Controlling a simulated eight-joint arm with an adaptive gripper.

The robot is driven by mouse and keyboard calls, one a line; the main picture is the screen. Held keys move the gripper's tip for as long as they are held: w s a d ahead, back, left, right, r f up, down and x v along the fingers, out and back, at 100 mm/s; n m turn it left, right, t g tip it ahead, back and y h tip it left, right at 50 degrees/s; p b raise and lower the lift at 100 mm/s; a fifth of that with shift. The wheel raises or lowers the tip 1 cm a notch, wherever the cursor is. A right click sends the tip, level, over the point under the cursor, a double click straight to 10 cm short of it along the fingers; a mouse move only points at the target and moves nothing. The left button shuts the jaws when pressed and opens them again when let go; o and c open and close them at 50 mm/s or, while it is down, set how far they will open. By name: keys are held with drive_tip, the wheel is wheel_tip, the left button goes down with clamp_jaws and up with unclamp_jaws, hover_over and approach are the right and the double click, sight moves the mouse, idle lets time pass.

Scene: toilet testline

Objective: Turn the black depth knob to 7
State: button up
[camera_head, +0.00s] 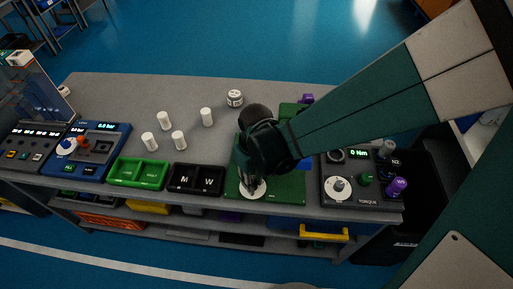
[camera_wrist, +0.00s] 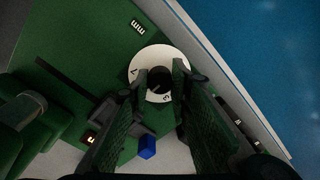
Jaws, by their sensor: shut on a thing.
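The black depth knob (camera_wrist: 160,77) sits at the middle of a round white dial (camera_wrist: 146,58) on a green panel (camera_head: 287,191). My gripper (camera_wrist: 162,74) points down at the dial with one finger on each side of the knob and is shut on it. In the head view my gripper (camera_head: 252,181) covers the knob, and only part of the white dial (camera_head: 251,193) shows below it. A few dark marks show on the dial in the wrist view, but the exact setting of the knob cannot be read.
A blue block (camera_wrist: 147,146) is on the green panel. The TORQUE box (camera_head: 350,192) is at right, the black M/W tray (camera_head: 196,180) and green tray (camera_head: 138,172) at left. Several white cylinders stand behind. The bench's front edge is close to the dial.

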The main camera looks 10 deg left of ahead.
drive_tip(key=m, duration=0.5)
drive_tip(key=shift+m+b, duration=0.3)
drive_tip(key=shift+b, duration=0.05)
drive_tip(key=m, duration=0.5)
drive_tip(key=shift+s+m, duration=0.1)
drive_tip(key=shift+m, duration=0.2)
drive_tip(key=o, duration=0.9)
drive_tip(key=shift+r, duration=0.15)
drive_tip(key=shift+d+r, duration=0.2)
drive_tip(key=shift+r, duration=5.65)
